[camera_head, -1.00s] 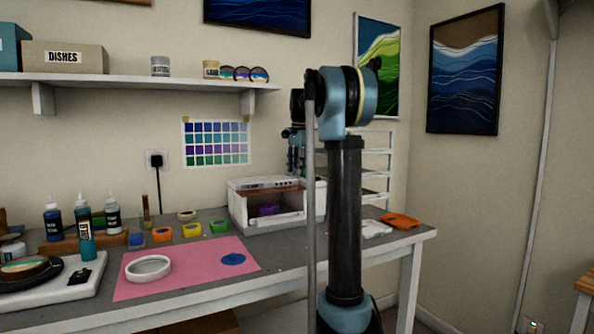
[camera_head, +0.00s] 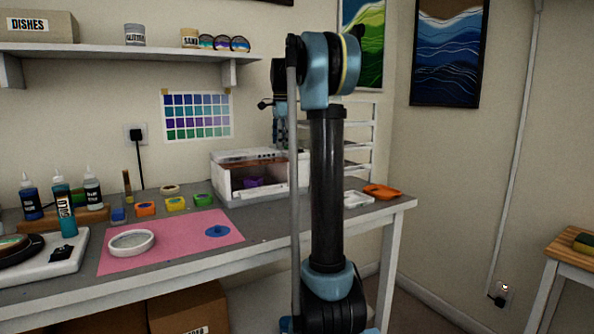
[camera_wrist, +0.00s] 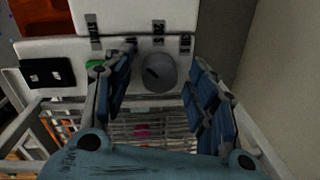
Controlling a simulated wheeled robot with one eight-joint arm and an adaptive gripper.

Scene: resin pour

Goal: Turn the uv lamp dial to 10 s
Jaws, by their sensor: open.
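The uv lamp (camera_head: 222,187) is a white box with an open front on the workbench, and a purple item sits inside it. In the wrist view its grey round dial (camera_wrist: 160,75) carries a dark slanted mark. My gripper (camera_wrist: 161,58) is open, with one finger on each side of the dial in the picture. I cannot tell whether either finger touches it. The head view largely hides the gripper behind my arm.
A green button (camera_wrist: 94,66) and a black panel (camera_wrist: 47,73) lie left of the dial. A white rack (camera_head: 361,123) stands behind the lamp. A pink mat (camera_head: 180,243) with a white ring, bottles and colored pots occupy the bench to the left.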

